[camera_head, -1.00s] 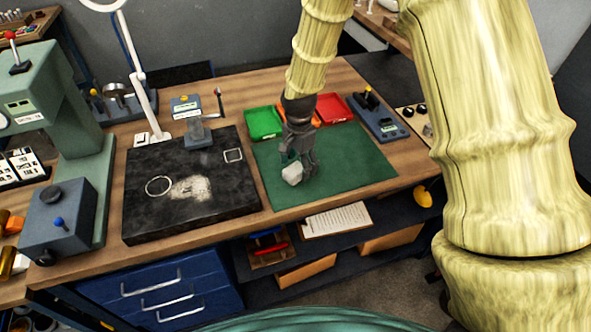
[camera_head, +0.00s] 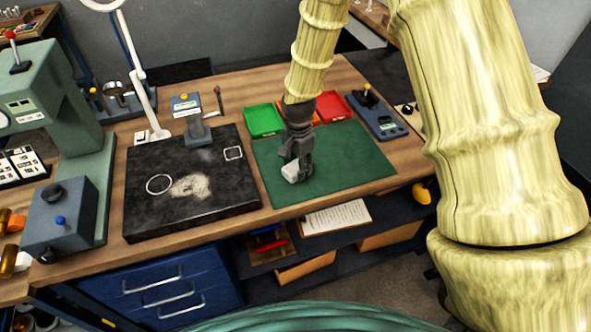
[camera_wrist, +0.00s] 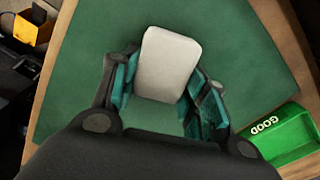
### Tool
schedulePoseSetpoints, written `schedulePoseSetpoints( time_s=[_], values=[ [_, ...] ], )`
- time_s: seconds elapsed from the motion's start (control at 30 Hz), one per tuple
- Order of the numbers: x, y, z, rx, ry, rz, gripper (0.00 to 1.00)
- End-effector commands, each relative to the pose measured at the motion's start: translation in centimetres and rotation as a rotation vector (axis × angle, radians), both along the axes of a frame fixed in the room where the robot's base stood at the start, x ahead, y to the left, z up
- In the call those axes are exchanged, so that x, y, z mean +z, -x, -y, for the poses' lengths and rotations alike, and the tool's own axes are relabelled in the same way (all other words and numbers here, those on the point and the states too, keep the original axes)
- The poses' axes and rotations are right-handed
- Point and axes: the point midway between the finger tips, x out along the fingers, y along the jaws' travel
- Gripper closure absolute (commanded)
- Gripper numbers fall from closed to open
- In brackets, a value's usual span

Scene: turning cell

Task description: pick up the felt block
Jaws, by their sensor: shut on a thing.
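The felt block (camera_head: 290,173) is a pale grey-white block with rounded edges, at the green mat (camera_head: 350,165) on the bench. My gripper (camera_head: 297,170) points down over the mat and is shut on the block. In the wrist view the felt block (camera_wrist: 168,62) sits between the teal-padded fingers of my gripper (camera_wrist: 163,88), and its far end sticks out past them. The fingers hide part of the block in the head view. I cannot tell whether it touches the mat or is slightly above it.
Green (camera_head: 263,120), orange and red (camera_head: 333,106) bins stand behind the mat. A grey-blue device (camera_head: 377,118) stands at the right. A black plate (camera_head: 190,185) lies to the left with a gauge stand (camera_head: 196,132). The mat's right side is clear.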

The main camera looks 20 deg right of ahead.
Motion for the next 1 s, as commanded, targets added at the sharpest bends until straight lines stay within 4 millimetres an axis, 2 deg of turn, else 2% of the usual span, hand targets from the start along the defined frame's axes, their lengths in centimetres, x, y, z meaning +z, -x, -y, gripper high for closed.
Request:
schedulePoseSetpoints(
  time_s=[0.27,0.6,1.0],
  values=[
    [0.4,0.0,0.0,0.000,0.001,0.000,0.83],
    [3.4,-0.1,0.0,0.001,0.002,0.003,0.83],
    [4.0,7.8,-2.3,0.001,0.002,0.000,0.83]
  ],
)
